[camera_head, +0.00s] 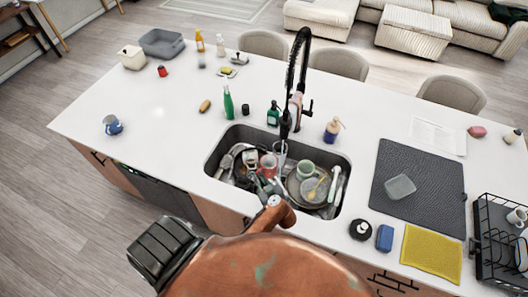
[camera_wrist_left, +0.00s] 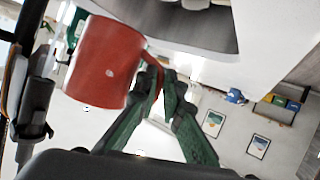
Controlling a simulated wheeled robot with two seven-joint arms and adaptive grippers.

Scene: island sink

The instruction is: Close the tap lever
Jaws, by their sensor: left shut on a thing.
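The black tap (camera_head: 291,90) with a spring neck rises behind the sink (camera_head: 230,143), and its small dark lever (camera_head: 308,108) sticks out to the right. A pale streak, perhaps water, shows below the spout. My left gripper (camera_head: 266,186) is over the front part of the sink, well below and in front of the lever. It is shut on the handle of a red mug (camera_head: 268,162). In the left wrist view the mug (camera_wrist_left: 105,62) hangs beside the green fingers (camera_wrist_left: 163,85), which meet at its handle. My right gripper is not in view.
A pan (camera_head: 322,201), a green mug (camera_head: 307,168) and other dishes fill the sink. A dark drying mat (camera_head: 430,175) and a dish rack (camera_head: 486,240) are at the right.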

